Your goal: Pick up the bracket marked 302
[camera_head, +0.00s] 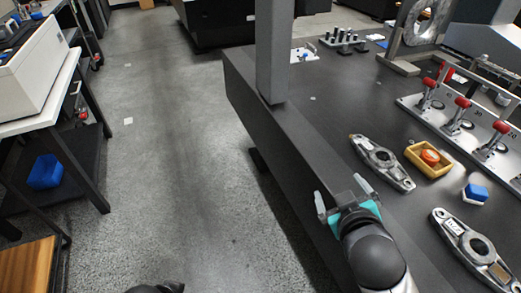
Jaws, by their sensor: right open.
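Two grey metal brackets lie on the dark table. The farther bracket (382,163) lies just beyond my right gripper; the nearer bracket (476,246) lies at the lower right, with a small pale label on it. I cannot read a number on either one. My right gripper (342,194) is open and empty at the table's left edge, with its fingers spread and apart from both brackets. My left gripper does not show; only a dark piece appears at the bottom edge.
A yellow tray (415,163) with an orange round piece and a blue-and-white block (475,193) sit between the brackets. A fixture with red-topped clamps (457,118) stands on the right. A grey column (273,50) rises at the table's left edge.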

